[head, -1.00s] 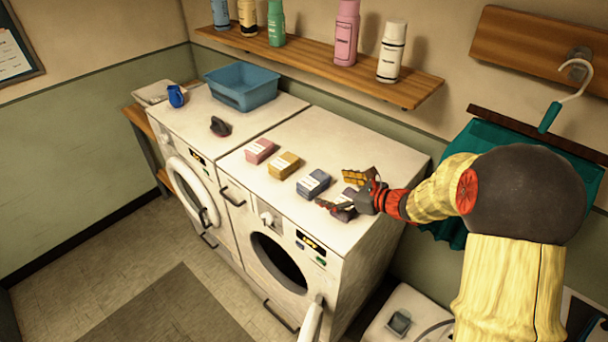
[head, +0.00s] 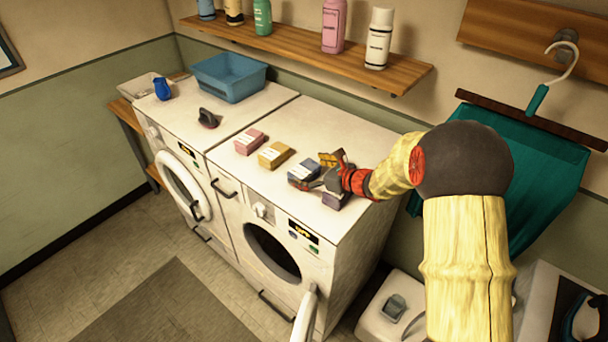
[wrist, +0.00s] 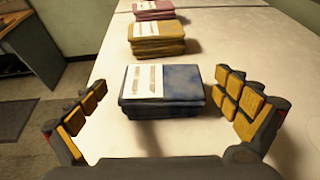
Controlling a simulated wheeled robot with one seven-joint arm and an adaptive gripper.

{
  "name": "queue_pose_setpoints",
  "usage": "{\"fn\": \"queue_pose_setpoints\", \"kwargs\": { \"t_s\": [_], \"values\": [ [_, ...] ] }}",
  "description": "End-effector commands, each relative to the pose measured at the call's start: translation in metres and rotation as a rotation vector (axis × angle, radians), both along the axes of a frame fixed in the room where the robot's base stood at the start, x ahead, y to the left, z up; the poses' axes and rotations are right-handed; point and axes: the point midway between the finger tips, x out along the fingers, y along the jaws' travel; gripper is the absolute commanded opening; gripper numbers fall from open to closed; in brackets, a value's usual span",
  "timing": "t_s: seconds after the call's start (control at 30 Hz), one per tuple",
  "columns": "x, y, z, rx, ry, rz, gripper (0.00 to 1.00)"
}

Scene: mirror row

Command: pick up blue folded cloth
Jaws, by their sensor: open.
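The blue folded cloth (wrist: 182,88) lies on the white machine top, with a white label over its left part. In the head view the blue cloth (head: 303,170) is partly hidden by my gripper. My gripper (head: 318,172) is open just above the machine top. In the wrist view, my gripper (wrist: 160,118) has one padded finger to the left and one to the right of the blue cloth. The cloth lies between and slightly beyond the fingers, and no contact shows.
A yellow folded cloth (wrist: 158,40) and a pink one (head: 249,141) lie in a row beyond the blue one. A dark purple folded cloth (head: 335,200) is beneath my gripper. A blue basin (head: 229,90) stands at the back. A wooden shelf (head: 300,52) with bottles hangs above.

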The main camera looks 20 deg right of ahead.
Motion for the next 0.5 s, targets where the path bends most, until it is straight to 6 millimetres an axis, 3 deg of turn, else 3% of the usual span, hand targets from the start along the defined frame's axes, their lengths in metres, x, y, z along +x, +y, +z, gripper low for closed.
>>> {"fn": "queue_pose_setpoints", "kwargs": {
  "t_s": [0.5],
  "values": [
    [-0.0003,-0.0003,0.0001,0.0,0.0,0.0,0.72]
  ]
}}
